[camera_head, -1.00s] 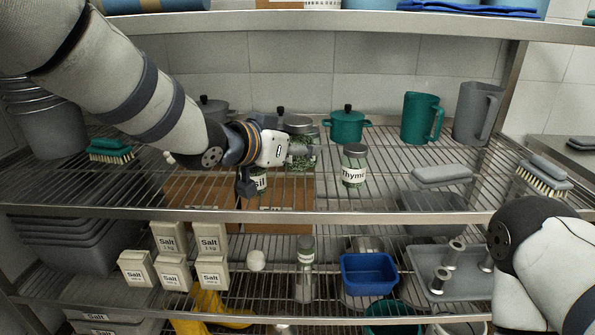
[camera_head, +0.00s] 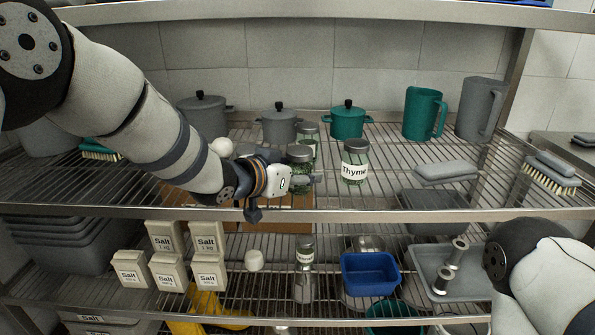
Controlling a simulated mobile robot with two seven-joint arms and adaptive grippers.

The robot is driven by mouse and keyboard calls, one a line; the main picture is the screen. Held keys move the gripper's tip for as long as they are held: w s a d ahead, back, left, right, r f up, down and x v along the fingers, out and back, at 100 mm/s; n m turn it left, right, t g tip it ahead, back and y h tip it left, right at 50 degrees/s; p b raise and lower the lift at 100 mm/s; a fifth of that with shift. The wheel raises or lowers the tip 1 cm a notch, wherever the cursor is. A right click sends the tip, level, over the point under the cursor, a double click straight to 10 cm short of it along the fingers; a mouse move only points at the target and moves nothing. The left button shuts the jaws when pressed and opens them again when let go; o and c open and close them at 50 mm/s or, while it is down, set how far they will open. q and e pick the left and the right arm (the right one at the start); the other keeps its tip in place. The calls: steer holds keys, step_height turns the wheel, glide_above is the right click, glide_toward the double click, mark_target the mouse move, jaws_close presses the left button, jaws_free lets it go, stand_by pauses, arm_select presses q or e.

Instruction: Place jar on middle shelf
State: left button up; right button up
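A herb jar with a dark lid (camera_head: 300,152) shows just behind my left gripper (camera_head: 304,182) at the middle shelf (camera_head: 420,212). The gripper hides most of this jar. One finger overlaps its lower part, and I cannot tell whether the fingers grip it or whether its base touches the shelf. Another jar (camera_head: 308,130) is partly visible behind it. A jar labelled Thyme (camera_head: 354,162) stands upright to the right, apart from the gripper. My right arm is at the lower right; its gripper is out of view.
Grey pots (camera_head: 279,127), a teal pot (camera_head: 347,122) and a teal pitcher (camera_head: 423,113) line the back. A grey brush (camera_head: 446,173) lies to the right. The wire rack between the Thyme jar and the brush is partly clear. Salt boxes (camera_head: 168,237) and a blue bin (camera_head: 369,274) sit below.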

arm_select(q)
steer(key=shift+r, duration=0.2)
steer(key=p+v, duration=0.2)
steer(key=v, duration=1)
steer(key=s+a+f+n+g+y, duration=0.25)
steer(key=s+f, duration=0.45)
steer(key=f, duration=0.4)
steer(key=s+a+f+n+g+y, duration=0.15)
steer(key=s+a+f, duration=0.25)
steer(key=s+f, duration=0.55)
steer(key=s+a+f+n+g+y, duration=0.1)
steer(key=s+a+f+g, duration=0.1)
steer(key=s, duration=0.7)
steer(key=s+a+f+n+g+y, duration=0.1)
steer(key=s+a+f+g, duration=0.2)
steer(key=s+f, duration=0.3)
steer(key=s+a+f+n+g+y, duration=0.1)
steer(key=s+a+f+g, duration=0.2)
steer(key=s, duration=0.9)
step_height(320, 180, down, 2)
steer(key=shift+s+a+f+g+y, duration=0.1)
steer(key=shift+s+a+g+y, duration=0.2)
steer(key=shift+g, duration=0.1)
arm_select(e)
steer(key=shift+t, duration=0.7)
steer(key=w+r, duration=0.3)
steer(key=shift+w, duration=0.1)
